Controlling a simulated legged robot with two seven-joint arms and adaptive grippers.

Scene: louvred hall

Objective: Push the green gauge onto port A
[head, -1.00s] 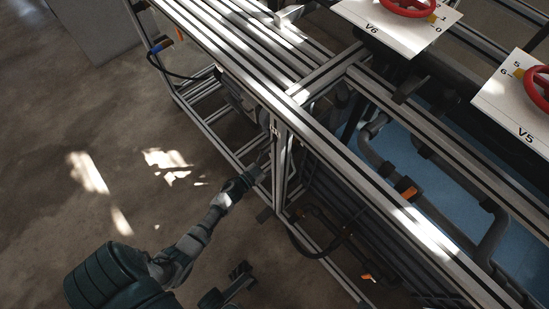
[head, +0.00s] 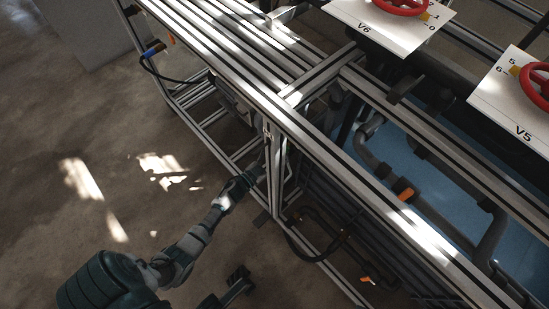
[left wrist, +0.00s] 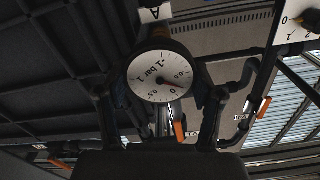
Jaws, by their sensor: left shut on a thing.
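The gauge (left wrist: 160,76) has a round white dial with a "-1 bar 1" scale and shows in the left wrist view. Its green colour cannot be made out in this light. My left gripper (left wrist: 160,98) is shut on it, one dark finger on each side. A white label "A" (left wrist: 155,14), upside down, is just above the gauge in that view. A brass-coloured part (left wrist: 161,33) shows between label and dial; whether gauge and port touch cannot be told. In the head view my left gripper (head: 255,170) reaches to the frame's upright; the gauge is hidden there.
An aluminium-profile frame (head: 330,148) runs diagonally through the head view, with an upright (head: 274,165) close to my left gripper. Valve panels V6 (head: 385,32) and V5 (head: 510,100) with red handwheels are on top. The floor at left is clear.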

